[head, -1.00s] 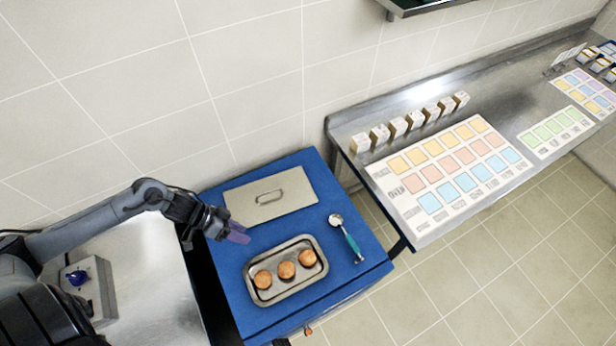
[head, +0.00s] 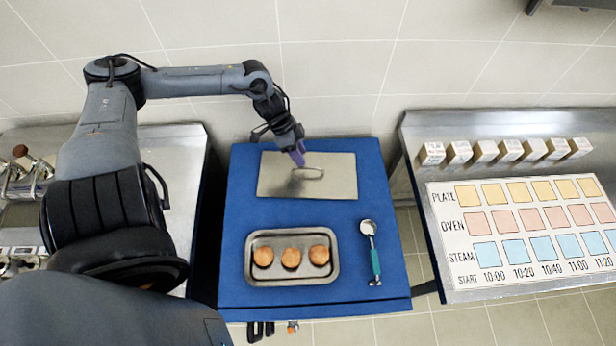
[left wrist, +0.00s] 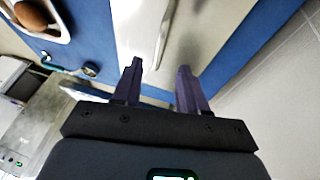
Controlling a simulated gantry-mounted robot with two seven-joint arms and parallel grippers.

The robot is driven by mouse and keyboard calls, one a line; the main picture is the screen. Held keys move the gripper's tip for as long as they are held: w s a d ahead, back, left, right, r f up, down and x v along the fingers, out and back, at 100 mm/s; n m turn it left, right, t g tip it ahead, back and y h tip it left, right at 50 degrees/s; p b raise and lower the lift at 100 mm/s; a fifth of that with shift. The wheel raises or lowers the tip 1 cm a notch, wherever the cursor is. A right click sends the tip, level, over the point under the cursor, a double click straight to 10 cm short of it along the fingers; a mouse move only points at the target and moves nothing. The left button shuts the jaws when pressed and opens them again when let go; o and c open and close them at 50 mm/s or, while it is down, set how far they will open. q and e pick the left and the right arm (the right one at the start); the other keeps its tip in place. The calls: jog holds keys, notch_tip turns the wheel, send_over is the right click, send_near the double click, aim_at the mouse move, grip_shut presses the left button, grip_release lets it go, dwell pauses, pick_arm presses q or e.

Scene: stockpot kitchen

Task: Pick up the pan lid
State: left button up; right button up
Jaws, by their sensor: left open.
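The pan lid (head: 335,178) is a flat, pale metal rectangle with a raised bar handle (head: 309,173). It lies on the blue table top (head: 235,230), toward the back. My left gripper (head: 298,158) is over the lid, close to the handle's left end, pointing down. In the left wrist view the lid (left wrist: 188,45) is ahead of the two purple fingers (left wrist: 160,85), which are apart with nothing between them. The handle (left wrist: 164,35) shows beyond the fingertips, apart from them. My right gripper is not seen.
A metal tray (head: 253,275) with three round buns is in front of the lid. A scoop with a teal handle (head: 374,262) lies right of the tray. A steel counter (head: 415,135) on the right bears a colored chart (head: 520,230) and a row of small blocks (head: 485,151).

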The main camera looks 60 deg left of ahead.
aim_at(308, 168)
pick_arm(q)
jog(key=shift+b+x, duration=0.5)
jog(key=shift+x, duration=0.7)
jog(key=shift+b+x, duration=0.75)
jog(key=shift+x, duration=1.55)
jog(key=shift+d, duration=0.15)
jog(key=shift+s, duration=0.1)
grip_shut()
jog(key=shift+r, duration=0.1)
